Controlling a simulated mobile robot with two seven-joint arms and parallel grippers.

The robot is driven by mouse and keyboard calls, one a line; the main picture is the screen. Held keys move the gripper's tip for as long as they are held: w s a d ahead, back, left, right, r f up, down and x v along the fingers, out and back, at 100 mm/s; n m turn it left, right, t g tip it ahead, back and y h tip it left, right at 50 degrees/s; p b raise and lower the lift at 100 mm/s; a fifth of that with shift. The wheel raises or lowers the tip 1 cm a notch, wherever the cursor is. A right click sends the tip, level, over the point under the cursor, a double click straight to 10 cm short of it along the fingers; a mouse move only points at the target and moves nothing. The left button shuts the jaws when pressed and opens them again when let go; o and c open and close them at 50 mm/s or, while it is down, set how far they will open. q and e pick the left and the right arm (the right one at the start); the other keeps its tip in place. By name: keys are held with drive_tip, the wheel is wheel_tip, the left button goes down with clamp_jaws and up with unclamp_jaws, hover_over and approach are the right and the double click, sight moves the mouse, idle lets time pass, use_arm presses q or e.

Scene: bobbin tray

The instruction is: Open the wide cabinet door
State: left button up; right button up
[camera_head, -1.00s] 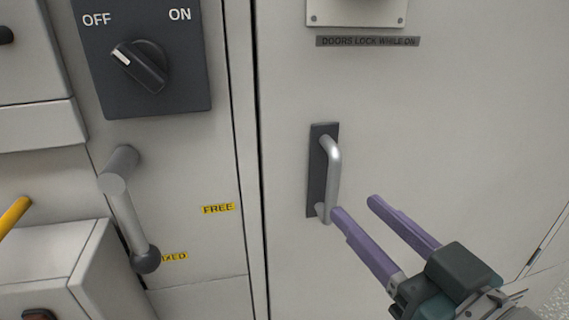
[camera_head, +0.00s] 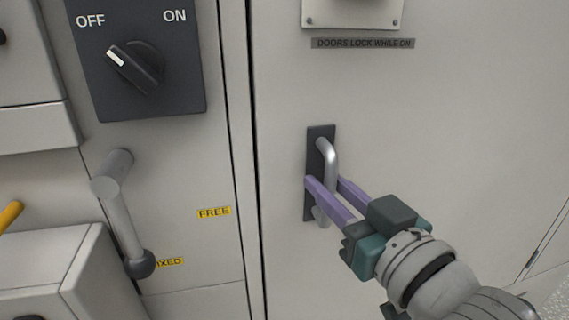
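The wide cabinet door (camera_head: 460,130) is a pale grey panel at the right, flush with its frame. Its handle (camera_head: 331,165) is an upright silver bar on a dark plate near the door's left edge. My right gripper (camera_head: 325,180) reaches in from the lower right. Its two purple fingers lie on either side of the bar, with some space between them, so it looks open around the handle. Whether either finger touches the bar is hard to tell. My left gripper is not in view.
A rotary switch (camera_head: 136,66) on a dark panel has its white mark toward OFF. A grey lever (camera_head: 122,212) points down, its dark knob beside the FIXED label (camera_head: 171,262); the FREE label (camera_head: 214,213) is above. A grey box (camera_head: 45,265) juts out at lower left.

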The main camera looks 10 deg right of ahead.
clamp_jaws()
idle(1.0)
